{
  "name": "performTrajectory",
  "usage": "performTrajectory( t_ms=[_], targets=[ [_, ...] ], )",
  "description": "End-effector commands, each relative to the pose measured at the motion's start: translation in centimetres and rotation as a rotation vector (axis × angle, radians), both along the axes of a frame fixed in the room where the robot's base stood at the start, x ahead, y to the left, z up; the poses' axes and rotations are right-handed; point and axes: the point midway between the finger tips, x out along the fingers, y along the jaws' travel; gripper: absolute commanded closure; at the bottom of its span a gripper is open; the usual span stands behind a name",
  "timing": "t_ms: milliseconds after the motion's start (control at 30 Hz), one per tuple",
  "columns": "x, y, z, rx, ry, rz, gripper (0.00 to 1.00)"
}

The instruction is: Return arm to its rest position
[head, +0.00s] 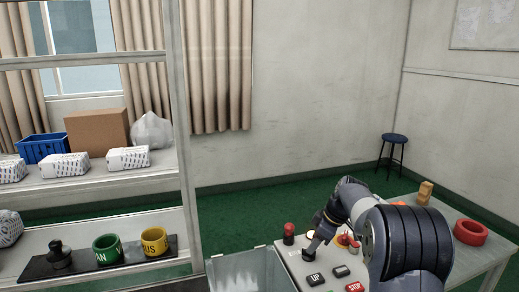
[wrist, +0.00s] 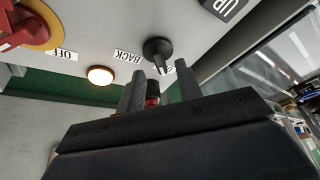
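My arm (head: 405,240) reaches over a light control panel (head: 296,262) at the lower right of the head view. My gripper (head: 313,252) is low over the panel, small and dark there. In the wrist view its two fingers (wrist: 162,88) stand apart with nothing held between them. A red and black part (wrist: 152,94) shows between the fingers, farther off.
The panel also bears an UP button (head: 316,280), a STOP button (head: 355,287), a red-topped post (head: 289,233) and a lit lamp (wrist: 100,75). A table with a red ring (head: 470,232) and wooden block (head: 425,192) is right. A shelf (head: 95,182) stands left.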

Motion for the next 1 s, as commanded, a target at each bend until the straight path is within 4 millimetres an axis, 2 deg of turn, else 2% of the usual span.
performTrajectory(
  t_ms=[400, 500, 933, 1000],
  targets=[
    [-1.4, -3.0, 8.0, -0.003, -0.005, -0.001, 0.66],
    [-1.1, -2.0, 5.2, 0.001, 0.006, 0.001, 0.66],
    [0.4, 1.0, -2.7, -0.001, 0.003, 0.001, 0.66],
    [0.3, 1.0, -2.3, -0.001, 0.000, -0.064, 0.66]
  ],
)
